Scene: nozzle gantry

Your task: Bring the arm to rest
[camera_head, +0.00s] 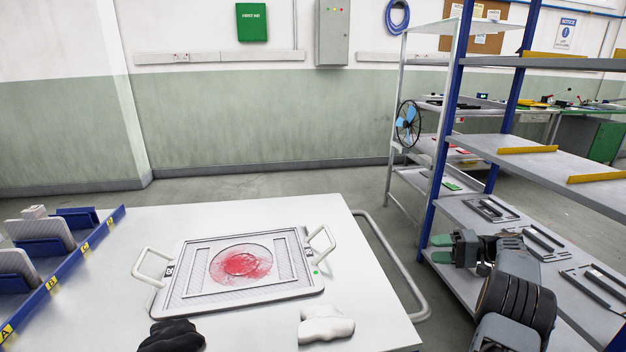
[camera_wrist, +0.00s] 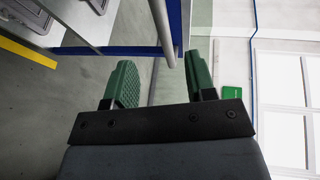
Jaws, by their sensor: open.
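My gripper (camera_head: 441,248) is at the right in the head view, at the end of my bent dark arm, with its green fingertips pointing left. It is beside the blue-posted shelf rack (camera_head: 447,120), in front of its lower shelves; whether it touches the rack I cannot tell. In the wrist view my gripper (camera_wrist: 158,82) shows two green fingers spread apart with nothing between them. A grey rail and a blue post show beyond the fingers there.
A white table (camera_head: 100,322) holds a handled tray (camera_head: 195,297) with a red-stained round plate (camera_head: 241,264), a black object (camera_head: 171,336) and a white object (camera_head: 326,324). A blue-edged rack (camera_head: 62,276) stands left. Flat grey parts (camera_head: 490,209) lie on the shelf. Floor behind the table is clear.

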